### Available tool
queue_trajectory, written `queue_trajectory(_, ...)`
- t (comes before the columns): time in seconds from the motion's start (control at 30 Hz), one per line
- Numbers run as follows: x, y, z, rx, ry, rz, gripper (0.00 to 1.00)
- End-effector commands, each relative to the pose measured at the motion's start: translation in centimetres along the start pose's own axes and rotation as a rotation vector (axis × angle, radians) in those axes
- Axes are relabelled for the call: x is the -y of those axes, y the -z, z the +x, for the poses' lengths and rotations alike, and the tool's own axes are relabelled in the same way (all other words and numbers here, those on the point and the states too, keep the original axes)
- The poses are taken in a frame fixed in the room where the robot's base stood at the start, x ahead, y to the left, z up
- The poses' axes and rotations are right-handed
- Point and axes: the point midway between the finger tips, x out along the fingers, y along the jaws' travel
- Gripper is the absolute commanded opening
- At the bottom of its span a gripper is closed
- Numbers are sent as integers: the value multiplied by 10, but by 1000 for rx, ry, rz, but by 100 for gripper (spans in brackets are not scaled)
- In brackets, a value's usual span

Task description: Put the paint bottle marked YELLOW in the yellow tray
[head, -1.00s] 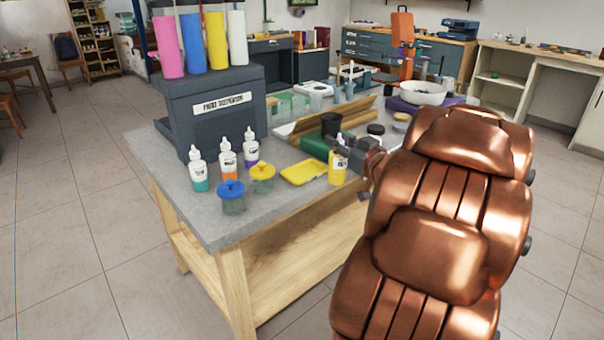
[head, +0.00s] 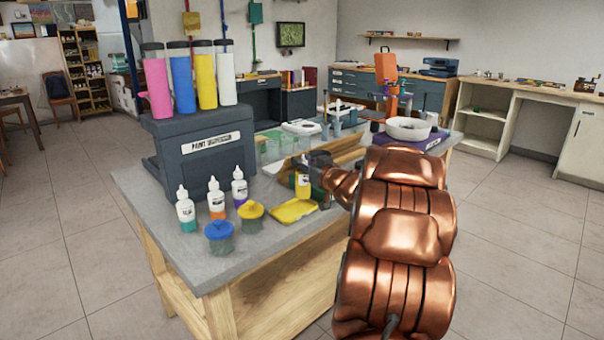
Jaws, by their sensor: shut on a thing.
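The paint bottle with yellow paint (head: 303,187) is held upright in my gripper (head: 309,170). Its label is too small to read. My gripper is shut on it from the right side; the fingers are partly hidden by the bottle and my arm. The yellow tray (head: 291,211) lies flat on the grey table just in front of the bottle in the head view. The bottle's bottom shows at the tray's back right edge and seems a little raised. I cannot tell whether it is over the tray. The tray looks empty.
Bottles with teal (head: 187,212), orange (head: 217,200) and purple (head: 239,188) paint stand left of the tray. Jars with blue (head: 219,231) and yellow (head: 252,211) lids stand beside it. A paint dispenser (head: 200,145) stands behind; a white bowl (head: 408,129) is at right.

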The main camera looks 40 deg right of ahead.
Motion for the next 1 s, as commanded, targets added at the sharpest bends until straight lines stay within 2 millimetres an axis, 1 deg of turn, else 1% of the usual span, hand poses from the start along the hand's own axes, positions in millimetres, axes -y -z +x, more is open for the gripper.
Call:
queue_trajectory(0.17, -1, 0, 10, -1, 1, -1, 0)
queue_trajectory(0.3, -2, -25, 8, 3, -1, 4, 0)
queue_trajectory(0.4, -2, -37, 8, 5, -1, 4, 0)
queue_trajectory(0.67, -2, -37, 7, 1, -1, 0, 0)
queue_trajectory(0.8, -2, -40, 7, 2, -1, 1, 0)
queue_trajectory(0.83, -2, -40, 7, 2, -1, 1, 27)
queue_trajectory(1.0, -2, -39, 7, 1, -1, 1, 45)
